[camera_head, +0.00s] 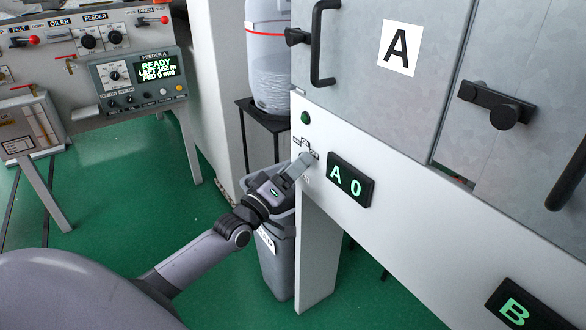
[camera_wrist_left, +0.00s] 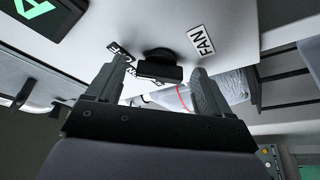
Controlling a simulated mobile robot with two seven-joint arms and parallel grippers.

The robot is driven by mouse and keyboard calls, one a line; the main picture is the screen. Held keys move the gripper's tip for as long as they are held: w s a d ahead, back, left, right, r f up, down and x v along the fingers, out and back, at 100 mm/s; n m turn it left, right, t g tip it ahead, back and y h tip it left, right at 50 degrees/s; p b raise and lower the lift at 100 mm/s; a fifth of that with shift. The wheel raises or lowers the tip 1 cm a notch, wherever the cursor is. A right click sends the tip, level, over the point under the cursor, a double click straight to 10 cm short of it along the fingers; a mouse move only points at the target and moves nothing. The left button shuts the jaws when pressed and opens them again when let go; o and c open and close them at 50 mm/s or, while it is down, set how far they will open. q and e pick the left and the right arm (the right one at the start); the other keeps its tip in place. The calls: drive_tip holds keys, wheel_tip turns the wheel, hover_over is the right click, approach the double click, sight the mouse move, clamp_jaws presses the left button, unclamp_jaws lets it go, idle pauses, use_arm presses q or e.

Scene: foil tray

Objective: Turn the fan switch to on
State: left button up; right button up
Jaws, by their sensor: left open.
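The fan switch is a black knob with a bar-shaped grip (camera_wrist_left: 160,70), on the pale front panel. It shows in the left wrist view beside a white FAN label (camera_wrist_left: 201,40) and another label (camera_wrist_left: 122,53), partly covered by a finger. My left gripper (camera_head: 303,162) is at the panel in the head view, left of the A 0 display, and hides most of the switch there. In the left wrist view my left gripper (camera_wrist_left: 161,72) is open, one finger on each side of the knob's grip, with gaps visible on both sides. My right gripper is not in view.
A green round light or button (camera_head: 306,118) is above the switch. The lit A 0 display (camera_head: 350,181) is to its right. A grey bin (camera_head: 275,262) stands below my left gripper. A metal door with a black handle (camera_head: 318,45) is above. Feeder controls (camera_head: 138,82) stand at left.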

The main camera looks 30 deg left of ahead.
use_arm(q)
drive_tip(key=c, duration=1)
drive_tip(key=shift+c, duration=0.2)
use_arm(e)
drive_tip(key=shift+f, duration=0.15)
use_arm(q)
drive_tip(key=m+h+b, duration=0.1)
drive_tip(key=m+h, duration=0.1)
drive_tip(key=m, duration=0.2)
drive_tip(key=m+h+b, duration=0.2)
drive_tip(key=m, duration=0.2)
drive_tip(key=m+h+b, duration=0.2)
drive_tip(key=m, duration=0.2)
drive_tip(key=shift+w+a+f, duration=0.1)
drive_tip(key=shift+a+f, duration=0.1)
drive_tip(key=shift+a, duration=0.05)
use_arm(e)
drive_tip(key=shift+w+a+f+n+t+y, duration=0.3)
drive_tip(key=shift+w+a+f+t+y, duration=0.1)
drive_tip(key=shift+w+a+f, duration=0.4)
use_arm(q)
drive_tip(key=shift+m+h, duration=0.3)
drive_tip(key=shift+m, duration=0.1)
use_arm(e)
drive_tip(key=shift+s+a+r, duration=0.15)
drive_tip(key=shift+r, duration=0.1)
